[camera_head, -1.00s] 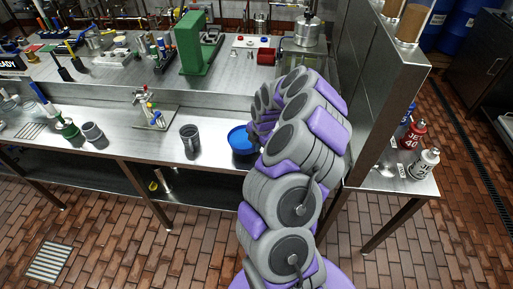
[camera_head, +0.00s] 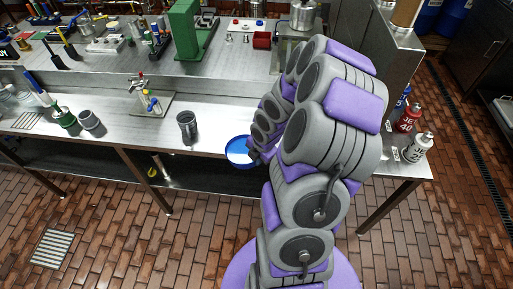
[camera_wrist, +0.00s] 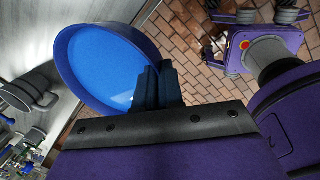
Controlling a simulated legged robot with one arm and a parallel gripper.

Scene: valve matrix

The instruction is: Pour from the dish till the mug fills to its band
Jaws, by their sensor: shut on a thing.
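My gripper (camera_wrist: 156,88) is shut on the dish's near rim in the wrist view, where the round dish (camera_wrist: 100,62) looks tilted. In the head view my arm hides the gripper's fingers. The grey mug (camera_head: 187,127) stands upright on the bench, left of the dish and apart from it. A grey mug-like vessel with a handle (camera_wrist: 28,92) also shows at the left of the wrist view. The mug's band and fill level cannot be made out.
A small rack with coloured knobs (camera_head: 152,103) stands behind and left of the mug. A second grey cup (camera_head: 90,120) is farther left. A green block (camera_head: 186,30) stands on the back bench. Bottles (camera_head: 417,147) stand at the right. The bench between mug and dish is clear.

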